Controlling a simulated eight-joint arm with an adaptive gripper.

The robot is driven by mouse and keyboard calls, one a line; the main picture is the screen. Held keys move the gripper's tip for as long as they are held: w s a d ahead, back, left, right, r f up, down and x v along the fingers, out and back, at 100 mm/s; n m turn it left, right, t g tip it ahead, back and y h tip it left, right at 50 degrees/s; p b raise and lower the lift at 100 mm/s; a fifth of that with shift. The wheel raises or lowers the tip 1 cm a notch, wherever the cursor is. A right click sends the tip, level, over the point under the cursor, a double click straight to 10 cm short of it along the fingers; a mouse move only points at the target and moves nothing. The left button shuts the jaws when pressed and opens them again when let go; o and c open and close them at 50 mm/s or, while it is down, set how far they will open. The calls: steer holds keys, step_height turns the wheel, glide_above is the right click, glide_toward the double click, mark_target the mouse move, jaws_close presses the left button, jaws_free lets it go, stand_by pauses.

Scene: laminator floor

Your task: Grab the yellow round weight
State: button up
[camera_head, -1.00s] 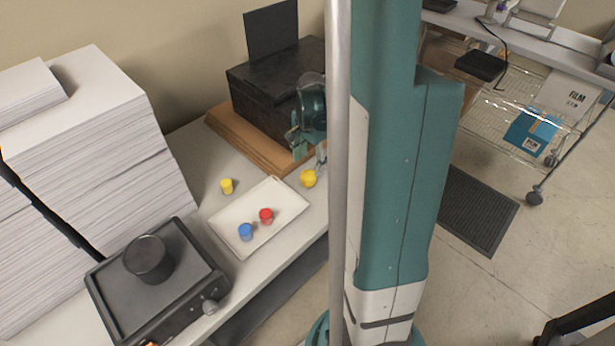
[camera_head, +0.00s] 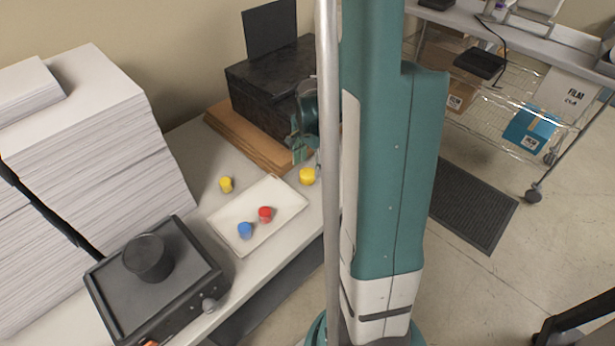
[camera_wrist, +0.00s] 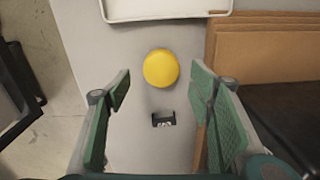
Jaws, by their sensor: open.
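A yellow round weight (camera_head: 307,175) stands on the worktable just right of the white tray's corner. In the wrist view the yellow weight (camera_wrist: 161,68) shows as a round disc, lying ahead of and between my two fingers. My gripper (camera_head: 308,158) is open above and beside it, partly hidden by my own column. In the wrist view my open gripper (camera_wrist: 161,82) has green pads on both sides and nothing held. A second, smaller yellow piece (camera_head: 226,184) stands left of the tray.
The white tray (camera_head: 285,221) holds a red piece (camera_head: 265,214) and a blue piece (camera_head: 245,230). Brown boards (camera_head: 235,135) under a black box (camera_head: 270,88) stand close behind my gripper. A small labelled black object (camera_wrist: 163,119) lies near the weight. A hotplate-like device (camera_head: 185,287) is at front left.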

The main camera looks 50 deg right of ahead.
mark_target(308, 172)
steer(key=shift+f, duration=0.1)
stand_by(0.3)
steer(key=shift+w+a+f, duration=0.15)
steer(key=shift+f, duration=2.35)
steer(key=c, duration=1.1)
steer(key=shift+c, duration=0.2)
steer(key=shift+r, duration=0.1)
steer(key=shift+r, duration=4.9)
